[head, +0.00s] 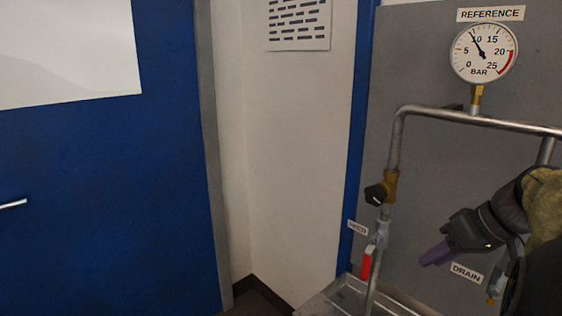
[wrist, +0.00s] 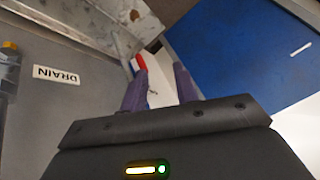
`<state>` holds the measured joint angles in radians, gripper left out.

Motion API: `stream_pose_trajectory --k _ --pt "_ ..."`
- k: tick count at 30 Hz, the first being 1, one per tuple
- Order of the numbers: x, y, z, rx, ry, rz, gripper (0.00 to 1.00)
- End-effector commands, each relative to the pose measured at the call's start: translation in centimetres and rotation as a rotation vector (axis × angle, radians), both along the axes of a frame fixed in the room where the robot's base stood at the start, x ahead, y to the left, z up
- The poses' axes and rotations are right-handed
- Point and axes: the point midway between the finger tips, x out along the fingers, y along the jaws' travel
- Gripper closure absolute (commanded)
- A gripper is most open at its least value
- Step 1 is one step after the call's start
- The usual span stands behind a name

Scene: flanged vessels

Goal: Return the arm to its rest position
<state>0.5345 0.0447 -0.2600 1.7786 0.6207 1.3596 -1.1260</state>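My gripper (head: 428,260) is at the lower right of the head view, in front of the grey panel and above and left of the DRAIN label (head: 467,273). My arm comes in from the right edge. In the wrist view, the two purple fingers of my gripper (wrist: 160,72) are apart, with nothing held between them. The DRAIN label (wrist: 56,76) shows upside down to their left there.
A pipe (head: 450,116) with a REFERENCE gauge (head: 484,52), a black-knobbed brass valve (head: 391,186) and a red lever (head: 366,264) stands left of and above my gripper. A metal tray (head: 335,300) lies below. A blue door (head: 110,190) is at left.

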Motion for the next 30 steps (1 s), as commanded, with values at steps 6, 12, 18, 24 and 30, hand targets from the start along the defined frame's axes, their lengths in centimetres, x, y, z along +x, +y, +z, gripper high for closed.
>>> stream_pose_trajectory --k 6,12,18,24,30 --pt "0.2 6.5 -9.9 -0.099 0.241 -0.133 0.7" --pt "-1.6 11.6 -16.6 -0.24 0.31 -0.205 0.7" --pt "-3.6 15.1 -20.3 -0.317 0.286 -0.224 0.7" --pt "-5.6 18.0 -22.7 -0.348 0.238 -0.21 0.7" --pt "-5.5 17.9 -19.5 -0.346 0.235 -0.219 0.7"
